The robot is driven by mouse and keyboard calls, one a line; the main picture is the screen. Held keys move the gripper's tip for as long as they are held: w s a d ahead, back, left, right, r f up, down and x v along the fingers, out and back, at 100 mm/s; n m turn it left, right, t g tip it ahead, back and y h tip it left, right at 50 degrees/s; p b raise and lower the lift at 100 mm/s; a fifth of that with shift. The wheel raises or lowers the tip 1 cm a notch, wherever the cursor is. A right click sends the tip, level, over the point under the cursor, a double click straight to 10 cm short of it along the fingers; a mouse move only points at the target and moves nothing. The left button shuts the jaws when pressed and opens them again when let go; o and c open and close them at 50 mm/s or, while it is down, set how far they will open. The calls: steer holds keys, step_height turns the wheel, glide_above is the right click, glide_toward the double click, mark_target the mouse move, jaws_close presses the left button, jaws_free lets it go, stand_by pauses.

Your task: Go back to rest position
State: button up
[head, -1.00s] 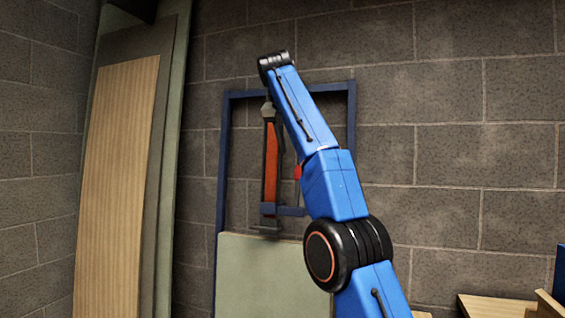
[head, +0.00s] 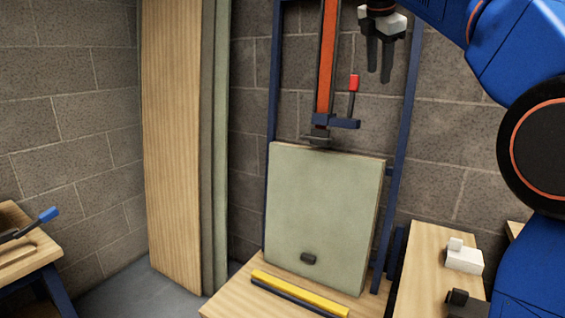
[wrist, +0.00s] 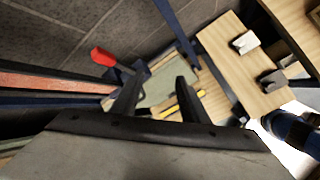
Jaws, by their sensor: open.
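My gripper (head: 379,62) hangs near the top of the head view, its two dark fingers pointing down and apart, with nothing between them. It is right of an orange vertical bar (head: 327,55) and above a red-tipped handle (head: 354,84). In the wrist view my fingers (wrist: 158,98) are spread and empty. The red handle (wrist: 103,57) shows just left of them there. My blue arm fills the upper right of the head view.
A pale green panel (head: 322,210) leans in a blue frame (head: 400,170). A yellow bar (head: 300,292) lies on the wooden bench before it. White (head: 463,258) and black blocks sit on a wooden surface at right. Tall boards (head: 172,140) lean on the wall at left.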

steer(key=s+d+f+m+y, duration=0.1)
steer(key=s+f+m, duration=0.9)
steer(key=s+f, duration=0.9)
steer(key=s+d+f+m+g+y, duration=0.1)
steer(key=s+d+f+m, duration=0.1)
steer(key=s+f+m, duration=0.9)
steer(key=s+f, duration=0.4)
steer(key=f, duration=0.4)
steer(key=s+f, duration=0.5)
steer(key=f, duration=0.3)
steer(key=shift+d+f+y, duration=0.15)
steer(key=shift+d+y, duration=0.1)
steer(key=shift+y, duration=0.05)
steer(key=shift+s, duration=0.1)
steer(key=shift+c, duration=0.6)
